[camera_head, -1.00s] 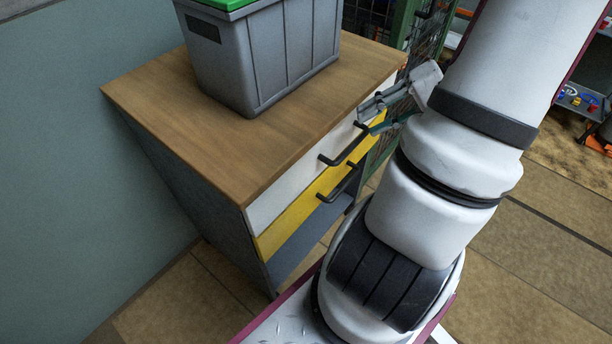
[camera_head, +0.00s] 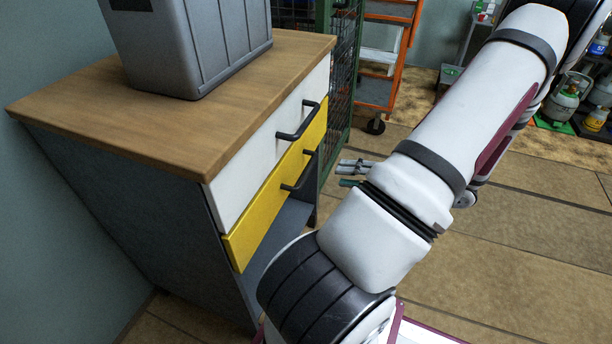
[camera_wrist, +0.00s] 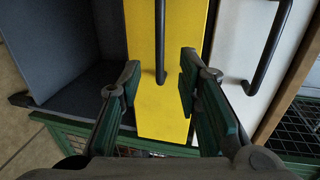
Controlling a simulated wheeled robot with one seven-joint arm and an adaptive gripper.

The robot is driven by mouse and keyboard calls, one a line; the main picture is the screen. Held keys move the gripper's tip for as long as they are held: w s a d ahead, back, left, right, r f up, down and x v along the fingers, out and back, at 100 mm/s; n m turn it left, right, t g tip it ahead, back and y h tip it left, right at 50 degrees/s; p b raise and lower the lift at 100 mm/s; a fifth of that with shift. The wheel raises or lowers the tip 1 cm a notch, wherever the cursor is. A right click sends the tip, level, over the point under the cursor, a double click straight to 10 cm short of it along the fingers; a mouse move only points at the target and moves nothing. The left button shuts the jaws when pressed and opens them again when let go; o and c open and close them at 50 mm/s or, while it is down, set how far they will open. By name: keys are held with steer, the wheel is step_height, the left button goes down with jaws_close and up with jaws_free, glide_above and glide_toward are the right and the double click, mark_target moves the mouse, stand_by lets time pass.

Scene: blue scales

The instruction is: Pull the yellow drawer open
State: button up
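The yellow drawer (camera_head: 262,208) is the lower front of a wooden-topped cabinet, below a white drawer (camera_head: 258,150). It looks shut, flush with the white front. Its black bar handle (camera_head: 300,172) also shows in the wrist view (camera_wrist: 160,40). My gripper (camera_head: 350,173) is to the right of the handle and apart from it, partly hidden by my arm. In the wrist view my gripper (camera_wrist: 158,88) is open, its two green-padded fingers spread on either side of the handle's line, with nothing between them touching either finger.
The white drawer's handle (camera_wrist: 268,45) is close to the right finger in the wrist view. An open grey compartment (camera_wrist: 75,60) lies below the yellow drawer. A grey bin (camera_head: 195,45) stands on the cabinet top (camera_head: 130,120). A green mesh cage (camera_head: 340,85) stands behind.

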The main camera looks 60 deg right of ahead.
mark_target(308, 169)
steer(key=b+x, duration=0.2)
steer(key=x, duration=0.9)
steer(key=shift+b, duration=0.35)
jaws_close()
